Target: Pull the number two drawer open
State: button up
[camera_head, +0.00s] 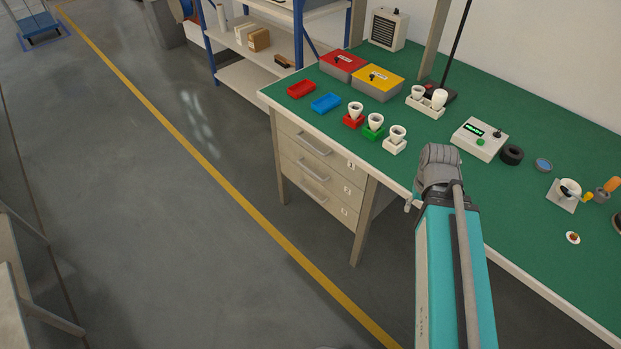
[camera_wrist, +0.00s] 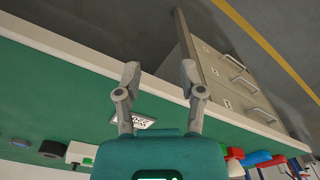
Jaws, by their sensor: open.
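A pale drawer unit hangs under the left end of the green-topped bench (camera_head: 535,215). Its three drawers look shut, stacked one above another. The middle drawer, number two by position (camera_head: 318,180), has a grey bar handle; its small label is hard to read. In the wrist view this middle drawer's handle (camera_wrist: 243,86) lies right of my gripper (camera_wrist: 159,75). My gripper is open and empty, with its two fingers apart over the bench's front edge, clear of the handles. In the head view my arm's end is right of the drawers, and the fingers are mostly hidden.
The top drawer (camera_head: 300,138) and bottom drawer (camera_head: 312,199) have similar handles. A bench leg (camera_head: 363,220) stands right of the drawers. Bulb holders (camera_head: 375,124), trays and a control box (camera_head: 479,139) stand on the bench. The floor in front (camera_head: 230,260) is clear.

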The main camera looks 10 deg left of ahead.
notch_tip(320, 180, down, 30)
jog(key=w+b, duration=0.3)
jog(key=b, duration=2.6)
jog(key=w+a+f+n+t+h+b, duration=0.2)
jog(key=w+a+f+h+b, duration=0.15)
jog(key=w+f+b, duration=0.45)
jog(key=w+a+r+n+t+h+b, duration=0.15)
jog(key=w+a, duration=0.25)
jog(key=a, duration=0.4)
jog(key=w+a+n+t+h+b, duration=0.25)
jog(key=w+a, duration=0.25)
jog(key=a, duration=0.3)
jog(key=w+a+r+n+t, duration=0.1)
jog(key=a+r+n+t, duration=0.1)
jog(key=a, duration=1)
jog(key=w+a+r+n+t+h, duration=0.1)
jog(key=a+r+n+t, duration=0.2)
jog(key=a, duration=0.9)
notch_tip(320, 180, up, 4)
jog(key=shift+f+t, duration=0.1)
jog(key=shift+t, duration=0.9)
jog(key=shift+w, duration=0.15)
